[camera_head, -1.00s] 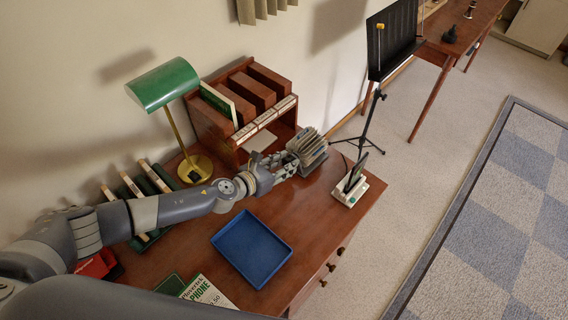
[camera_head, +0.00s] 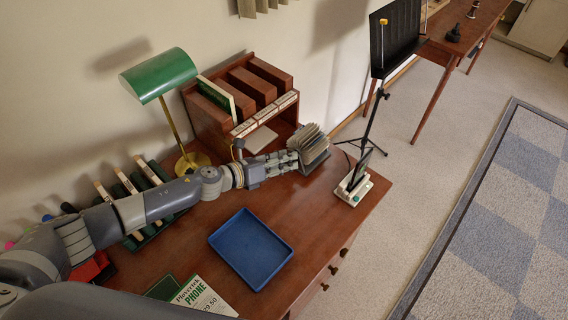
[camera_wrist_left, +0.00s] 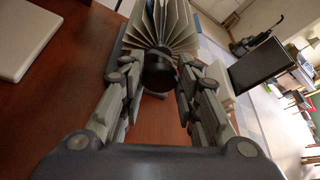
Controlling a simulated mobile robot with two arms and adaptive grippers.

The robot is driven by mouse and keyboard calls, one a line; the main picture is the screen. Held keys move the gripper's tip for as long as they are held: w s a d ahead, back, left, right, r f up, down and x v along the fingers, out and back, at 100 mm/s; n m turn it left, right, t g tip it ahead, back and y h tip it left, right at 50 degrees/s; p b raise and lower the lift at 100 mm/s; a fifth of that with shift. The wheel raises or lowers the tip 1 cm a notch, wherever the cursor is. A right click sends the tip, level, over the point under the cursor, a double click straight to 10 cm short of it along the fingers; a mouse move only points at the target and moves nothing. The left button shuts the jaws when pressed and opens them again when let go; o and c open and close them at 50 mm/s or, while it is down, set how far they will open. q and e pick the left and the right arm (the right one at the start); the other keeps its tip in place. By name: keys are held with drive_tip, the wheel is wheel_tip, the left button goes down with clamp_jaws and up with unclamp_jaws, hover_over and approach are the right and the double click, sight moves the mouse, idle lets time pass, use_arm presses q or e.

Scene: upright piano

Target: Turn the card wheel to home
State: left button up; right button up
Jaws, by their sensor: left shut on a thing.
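The card wheel (camera_head: 311,144) stands on the desk near its back right part, with its cards fanned out. My left gripper (camera_head: 294,161) reaches it from the left. In the left wrist view my left gripper (camera_wrist_left: 157,84) is shut on the black round knob (camera_wrist_left: 159,69) at the side of the card wheel. The fanned cards (camera_wrist_left: 163,24) show just beyond the knob. The knob is hidden behind the fingers in the head view. My right gripper is not in view.
A blue tray (camera_head: 216,240) lies in front of my left arm. A white device with a dark screen (camera_head: 352,188) stands right of the card wheel. A wooden file rack (camera_head: 213,121) and green lamp (camera_head: 160,76) stand behind the arm.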

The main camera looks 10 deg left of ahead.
use_arm(q)
drive_tip(key=shift+a+n+h+b, duration=0.1)
drive_tip(key=shift+n+h+b, duration=0.2)
drive_tip(key=shift+n, duration=0.1)
idle(0.3)
drive_tip(key=o, duration=1.1)
drive_tip(key=shift+c, duration=0.2)
drive_tip(key=v, duration=1.2)
drive_tip(key=shift+w+r, duration=0.1)
